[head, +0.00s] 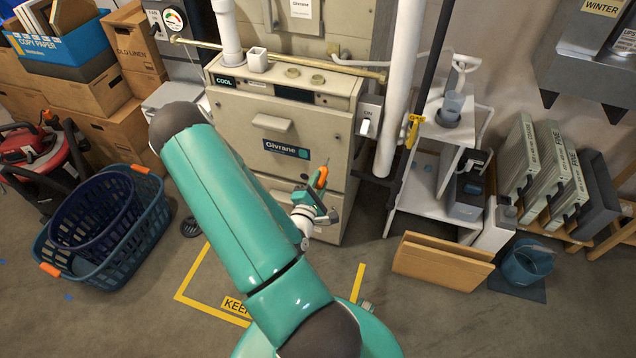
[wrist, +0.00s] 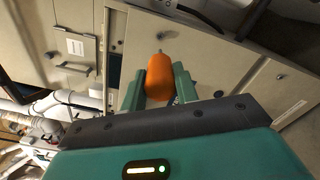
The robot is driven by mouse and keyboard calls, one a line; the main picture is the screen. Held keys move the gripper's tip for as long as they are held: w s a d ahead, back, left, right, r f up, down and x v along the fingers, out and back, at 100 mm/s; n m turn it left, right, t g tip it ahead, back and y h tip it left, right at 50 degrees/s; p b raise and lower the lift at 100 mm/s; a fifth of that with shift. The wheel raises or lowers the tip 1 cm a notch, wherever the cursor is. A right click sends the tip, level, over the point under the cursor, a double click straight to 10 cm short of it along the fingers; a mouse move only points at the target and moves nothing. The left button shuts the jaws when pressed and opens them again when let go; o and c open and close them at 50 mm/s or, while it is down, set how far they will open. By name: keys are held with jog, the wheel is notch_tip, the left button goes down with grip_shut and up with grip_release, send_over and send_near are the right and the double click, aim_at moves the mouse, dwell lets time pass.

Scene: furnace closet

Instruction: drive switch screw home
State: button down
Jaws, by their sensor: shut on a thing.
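My gripper (head: 314,208) is shut on the orange handle of a screwdriver (head: 321,177). In the wrist view, the screwdriver (wrist: 160,80) sits between the two green fingers of my gripper (wrist: 158,88), its metal tip pointing away from me. In the head view the thin shaft points up in front of the beige furnace (head: 330,122), just right of its Givrane label. The switch (head: 367,124), a grey plate with a white lever marked ON, is on the furnace's right side, above and right of the screwdriver. The tip looks apart from it. I cannot make out the switch screw.
A white shelf stand (head: 435,190) is farther right. Blue laundry baskets (head: 100,228) stand at left.

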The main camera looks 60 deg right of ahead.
aim_at(327, 162)
jog(key=shift+a, duration=0.1)
jog(key=shift+w+d, duration=0.2)
jog(key=shift+d, duration=1.25)
jog(key=shift+w+d, duration=0.25)
jog(key=shift+d, duration=1.15)
jog(key=shift+w+d, duration=0.2)
jog(key=shift+d, duration=1.25)
jog(key=n, duration=0.2)
jog(key=shift+w+n, duration=0.1)
jog(key=shift+n, duration=0.2)
jog(key=n, duration=2.2)
jog(key=shift+n, duration=0.4)
jog(key=n, duration=0.4)
jog(key=shift+n, duration=0.3)
